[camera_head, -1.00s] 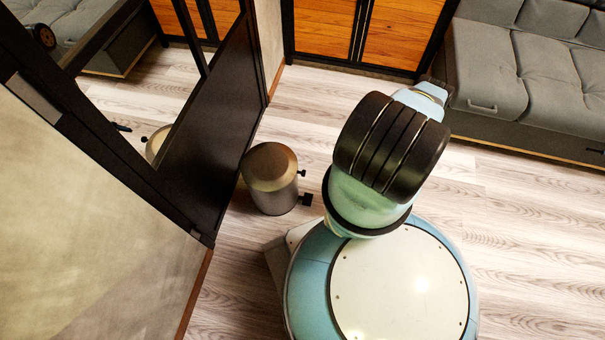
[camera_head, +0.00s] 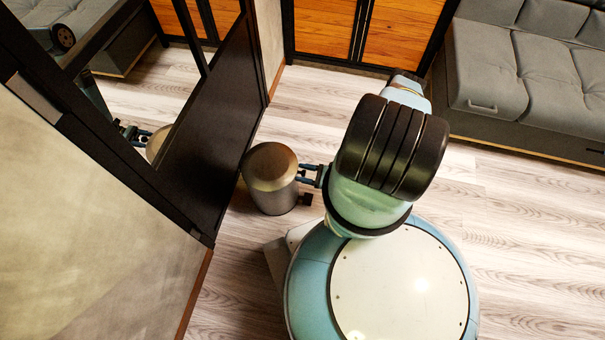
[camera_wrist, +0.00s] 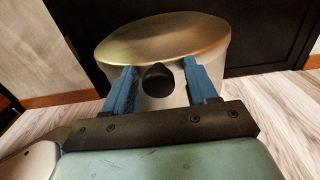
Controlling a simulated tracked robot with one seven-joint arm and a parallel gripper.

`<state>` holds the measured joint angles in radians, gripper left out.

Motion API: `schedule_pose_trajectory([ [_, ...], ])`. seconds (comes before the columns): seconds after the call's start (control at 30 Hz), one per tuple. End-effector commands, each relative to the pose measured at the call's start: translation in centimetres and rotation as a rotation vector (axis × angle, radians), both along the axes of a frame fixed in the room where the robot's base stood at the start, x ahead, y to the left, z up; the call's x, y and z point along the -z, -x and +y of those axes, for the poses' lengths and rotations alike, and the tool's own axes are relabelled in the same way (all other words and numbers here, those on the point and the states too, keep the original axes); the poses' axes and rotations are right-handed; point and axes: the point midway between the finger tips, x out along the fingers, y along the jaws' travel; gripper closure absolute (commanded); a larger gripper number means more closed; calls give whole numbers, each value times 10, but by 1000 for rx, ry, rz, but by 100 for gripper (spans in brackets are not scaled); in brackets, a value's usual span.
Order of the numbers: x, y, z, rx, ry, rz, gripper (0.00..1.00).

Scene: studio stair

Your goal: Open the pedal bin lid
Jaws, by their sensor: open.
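The pedal bin (camera_head: 272,197) is a grey metal cylinder standing on the floor by the dark panel. Its brassy domed lid (camera_head: 270,164) looks closed and also shows in the wrist view (camera_wrist: 165,35). A dark pedal (camera_head: 306,199) sticks out low on its right side. My gripper (camera_head: 303,174) is open at the bin's right side, just below the lid rim. In the wrist view its two blue fingers (camera_wrist: 158,68) stand either side of a dark round knob (camera_wrist: 157,79) on the bin's front. I cannot tell whether they touch it.
The dark panel (camera_head: 205,130), with a mirror surface above it, stands close behind the bin. A grey sofa (camera_head: 520,85) is at the upper right and wooden cabinets (camera_head: 405,35) are at the back. The wood floor (camera_head: 530,225) on the right is clear.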

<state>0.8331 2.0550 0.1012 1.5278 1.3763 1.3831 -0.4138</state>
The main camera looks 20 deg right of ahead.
Motion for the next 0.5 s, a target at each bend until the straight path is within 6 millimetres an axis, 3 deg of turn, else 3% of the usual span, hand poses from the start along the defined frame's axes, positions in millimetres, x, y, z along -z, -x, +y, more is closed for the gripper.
schedule_pose_trajectory([
  [0.17, 0, 0, 0, 0, 0, 0, 43],
  [0.5, 0, 0, 0, 1, 0, 0, 75],
])
